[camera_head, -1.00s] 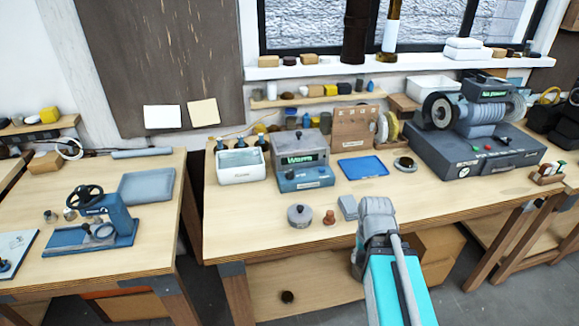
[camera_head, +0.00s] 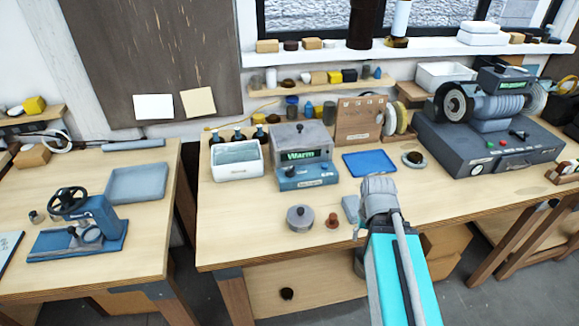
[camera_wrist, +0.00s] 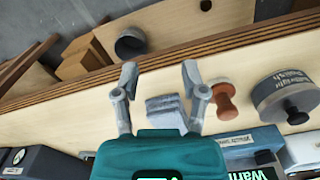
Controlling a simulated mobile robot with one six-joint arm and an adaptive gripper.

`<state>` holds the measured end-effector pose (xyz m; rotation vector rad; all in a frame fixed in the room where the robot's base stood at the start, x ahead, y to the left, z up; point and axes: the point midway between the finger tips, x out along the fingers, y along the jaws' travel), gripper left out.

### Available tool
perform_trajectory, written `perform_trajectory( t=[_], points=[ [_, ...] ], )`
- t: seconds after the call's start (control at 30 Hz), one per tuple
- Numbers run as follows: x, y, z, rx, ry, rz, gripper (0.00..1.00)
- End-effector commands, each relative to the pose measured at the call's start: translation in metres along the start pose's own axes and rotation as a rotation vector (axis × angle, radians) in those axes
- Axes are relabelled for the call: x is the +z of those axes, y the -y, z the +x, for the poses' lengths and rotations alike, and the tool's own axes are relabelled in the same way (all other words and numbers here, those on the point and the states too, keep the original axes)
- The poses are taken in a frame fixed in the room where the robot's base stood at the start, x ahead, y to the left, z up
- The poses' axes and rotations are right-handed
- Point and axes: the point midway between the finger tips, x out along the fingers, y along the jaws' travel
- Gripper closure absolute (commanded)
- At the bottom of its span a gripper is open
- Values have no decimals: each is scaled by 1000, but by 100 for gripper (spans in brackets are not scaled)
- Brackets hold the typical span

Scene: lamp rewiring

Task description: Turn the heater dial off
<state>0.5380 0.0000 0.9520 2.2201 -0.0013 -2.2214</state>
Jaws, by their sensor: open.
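The heater (camera_head: 302,142) is a grey box with a green display reading "Warm", on the middle workbench. Its blue front part (camera_head: 307,175) carries a small dark dial (camera_head: 296,169). In the wrist view, the heater's display (camera_wrist: 255,173) is cut off by the bottom edge and appears upside down. My gripper (camera_wrist: 160,78) is open and empty, above the bench's front part, with its fingers either side of a grey block (camera_wrist: 164,108); I cannot tell whether they touch it. In the head view, my arm hides the fingers, to the right of and nearer than the heater.
A round grey tin (camera_head: 300,217) and a brown knob-like piece (camera_head: 332,220) stand in front of the heater. A blue tray (camera_head: 369,163) lies to its right, and a white bin (camera_head: 237,160) with bottles behind stands to its left. A grinder (camera_head: 490,105) stands at right.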

Motion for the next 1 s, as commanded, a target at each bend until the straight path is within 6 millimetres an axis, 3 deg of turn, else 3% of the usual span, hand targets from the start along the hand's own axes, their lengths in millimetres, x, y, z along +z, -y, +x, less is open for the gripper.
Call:
perform_trajectory(
  t=[0.67, 0.87, 1.0],
  points=[
    [-5, 2, -3, 0, 0, 6, 44],
    [-34, 18, -21, 0, 0, 43, 44],
    [-72, 41, -43, 0, 0, 101, 44]
  ],
)
